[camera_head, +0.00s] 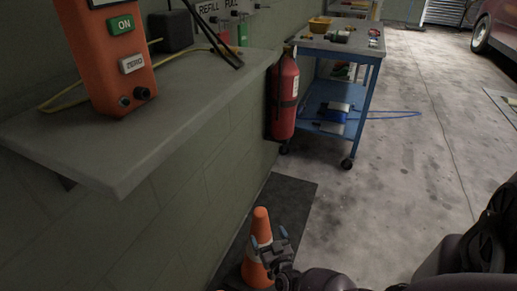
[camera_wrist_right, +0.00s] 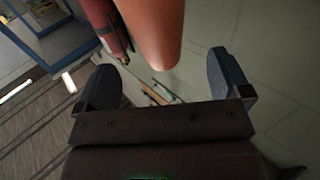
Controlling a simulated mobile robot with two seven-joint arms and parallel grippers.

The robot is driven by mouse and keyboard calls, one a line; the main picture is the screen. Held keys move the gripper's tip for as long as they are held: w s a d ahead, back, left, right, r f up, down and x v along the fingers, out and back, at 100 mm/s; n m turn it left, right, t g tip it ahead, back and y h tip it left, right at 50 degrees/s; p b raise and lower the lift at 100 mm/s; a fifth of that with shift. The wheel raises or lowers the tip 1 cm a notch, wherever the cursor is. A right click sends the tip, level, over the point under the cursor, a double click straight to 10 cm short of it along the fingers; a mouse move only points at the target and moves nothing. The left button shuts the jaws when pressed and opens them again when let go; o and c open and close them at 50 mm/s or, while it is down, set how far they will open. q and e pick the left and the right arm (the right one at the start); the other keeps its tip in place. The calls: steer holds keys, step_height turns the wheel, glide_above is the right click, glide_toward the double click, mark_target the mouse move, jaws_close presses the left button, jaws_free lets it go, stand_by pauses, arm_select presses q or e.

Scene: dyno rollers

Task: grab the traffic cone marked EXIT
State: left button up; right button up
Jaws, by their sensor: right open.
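An orange traffic cone (camera_head: 261,222) with a pale band stands upright on the floor beside the wall, at the bottom of the head view. No EXIT marking is readable on it. My right gripper (camera_head: 269,237) is open at the cone and hides part of its middle. In the right wrist view, the smooth orange side of the cone (camera_wrist_right: 154,28) shows ahead of the gap between the open fingers (camera_wrist_right: 167,80). I cannot tell whether a finger touches it. My left gripper is not in view.
A grey wall shelf (camera_head: 170,115) holds an orange control box (camera_head: 110,60) and overhangs left of the cone. A red fire extinguisher (camera_head: 284,95) hangs by the wall. A blue wheeled cart (camera_head: 352,108) stands beyond it. The concrete floor (camera_head: 410,150) right of the cart is mostly clear.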

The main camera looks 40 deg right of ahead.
mark_target(263, 226)
steer(key=shift+b+x, duration=0.3)
steer(key=shift+x, duration=0.95)
steer(key=shift+w+d+f+b, duration=0.2)
steer(key=shift+w+d+b, duration=0.1)
steer(key=shift+w, duration=0.15)
steer(key=b+x, duration=0.1)
steer(key=x, duration=0.2)
steer(key=shift+w+f, duration=0.1)
steer(key=shift+f, duration=0.05)
steer(key=shift+w+d+r, duration=0.2)
steer(key=shift+w+r, duration=0.05)
steer(key=shift+w, duration=0.2)
jaws_close()
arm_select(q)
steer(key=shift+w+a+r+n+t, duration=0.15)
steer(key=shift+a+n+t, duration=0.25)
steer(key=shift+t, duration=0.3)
arm_select(e)
steer(key=shift+w+r, duration=0.1)
steer(key=shift+r, duration=0.05)
